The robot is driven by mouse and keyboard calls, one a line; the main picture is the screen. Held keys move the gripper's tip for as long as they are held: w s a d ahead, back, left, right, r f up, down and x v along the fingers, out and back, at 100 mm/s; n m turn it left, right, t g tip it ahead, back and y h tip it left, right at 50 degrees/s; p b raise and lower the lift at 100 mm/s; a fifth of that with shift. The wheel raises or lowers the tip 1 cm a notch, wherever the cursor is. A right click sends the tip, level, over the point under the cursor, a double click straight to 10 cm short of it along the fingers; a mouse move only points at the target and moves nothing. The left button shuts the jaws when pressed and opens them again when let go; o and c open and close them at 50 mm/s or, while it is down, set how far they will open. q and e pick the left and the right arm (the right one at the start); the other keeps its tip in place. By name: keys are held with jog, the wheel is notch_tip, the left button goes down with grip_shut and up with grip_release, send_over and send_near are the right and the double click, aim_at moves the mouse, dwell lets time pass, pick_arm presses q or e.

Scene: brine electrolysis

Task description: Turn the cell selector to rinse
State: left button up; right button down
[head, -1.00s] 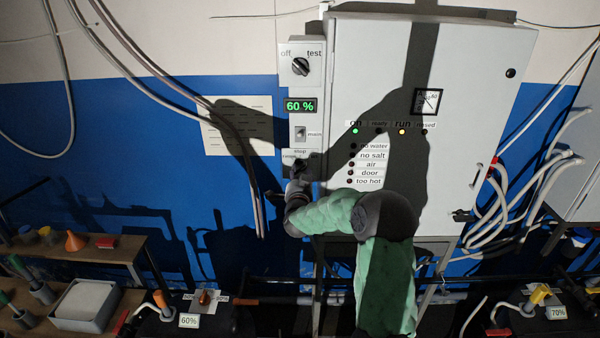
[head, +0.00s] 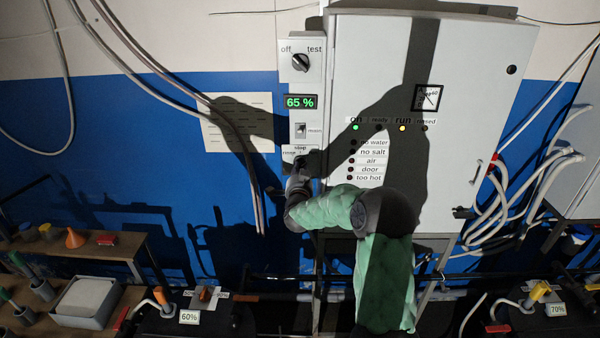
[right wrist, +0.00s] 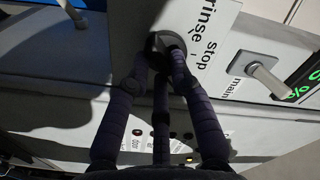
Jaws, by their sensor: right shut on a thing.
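The cell selector is a dark round knob (right wrist: 165,42) beside a white label reading "rinse" and "stop" in the right wrist view. My right gripper (right wrist: 158,66) has its dark fingers around this knob and is shut on it. In the head view, my right gripper (head: 299,173) is at the lower end of the narrow control panel (head: 301,75), under the small label (head: 300,148). The gripper mostly hides the knob there, and I cannot tell where its pointer stands. My left gripper is not in view.
Above the knob are a "main" toggle switch (head: 300,130), a green display (head: 301,102) reading 65 % and an off/test knob (head: 300,62). The large grey cabinet (head: 460,60) stands right of the panel. Loose hoses (head: 540,175) hang at the right.

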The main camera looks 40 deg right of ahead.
jog(key=n, duration=1.3)
jog(key=n+b, duration=0.1)
jog(key=n, duration=0.5)
jog(key=shift+s+d+r+n, duration=0.1)
jog(key=shift+d+r+n, duration=0.05)
jog(key=shift+r+n, duration=0.2)
dwell(0.4)
jog(key=c, duration=1.1)
grip_release()
jog(key=v, duration=1.2)
